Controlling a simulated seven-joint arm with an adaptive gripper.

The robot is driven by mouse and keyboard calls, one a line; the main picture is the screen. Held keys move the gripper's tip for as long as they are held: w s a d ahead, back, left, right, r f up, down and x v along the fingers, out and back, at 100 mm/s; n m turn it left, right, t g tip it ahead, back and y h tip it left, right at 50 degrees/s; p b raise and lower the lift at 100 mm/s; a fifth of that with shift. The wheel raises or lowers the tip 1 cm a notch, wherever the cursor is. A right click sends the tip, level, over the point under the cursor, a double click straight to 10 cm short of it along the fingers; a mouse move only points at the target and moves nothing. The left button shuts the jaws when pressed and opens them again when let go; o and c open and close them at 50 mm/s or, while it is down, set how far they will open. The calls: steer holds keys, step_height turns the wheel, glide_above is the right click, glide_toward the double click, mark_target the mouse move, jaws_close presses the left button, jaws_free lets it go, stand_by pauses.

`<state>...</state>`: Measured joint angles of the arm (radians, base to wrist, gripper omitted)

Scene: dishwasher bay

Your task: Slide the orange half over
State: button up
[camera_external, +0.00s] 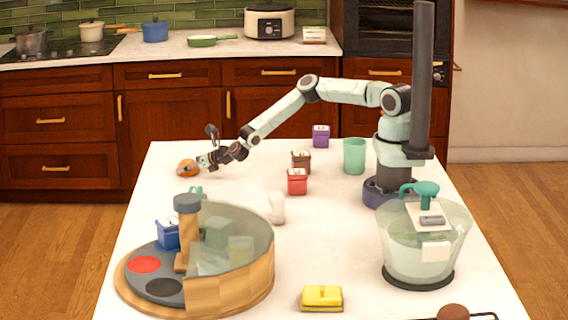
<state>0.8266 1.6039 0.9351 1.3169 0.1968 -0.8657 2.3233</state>
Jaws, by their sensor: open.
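The orange half (187,168) lies on the white table near its far left corner. It is a small orange shape, and its right side is partly covered by my gripper. My gripper (192,166) is low over the table at the orange half, with its fingers open. The fingers reach in from the right, and one finger shows in front of the fruit. At this size I cannot tell whether the fingers touch it.
Brown (301,161), red (297,181) and purple (321,136) containers and a green cup (354,156) stand right of the gripper. A round wooden tray (232,290) and a clear bowl (424,250) stand nearer the camera. The table around the orange half is clear.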

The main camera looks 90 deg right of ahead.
mark_target(200, 181)
steer(key=c, duration=1.2)
steer(key=shift+s+a+f, duration=0.1)
steer(key=shift+s+a, duration=0.55)
steer(key=shift+a, duration=0.45)
steer(key=shift+s+a+f, duration=0.1)
steer(key=shift+s+a, duration=0.6)
steer(key=shift+a, duration=0.4)
steer(key=shift+s+a, duration=0.65)
steer(key=shift+a, duration=0.45)
steer(key=shift+c, duration=0.2)
steer(key=o, duration=1)
steer(key=shift+o, duration=1.2)
steer(key=shift+d+r, duration=0.1)
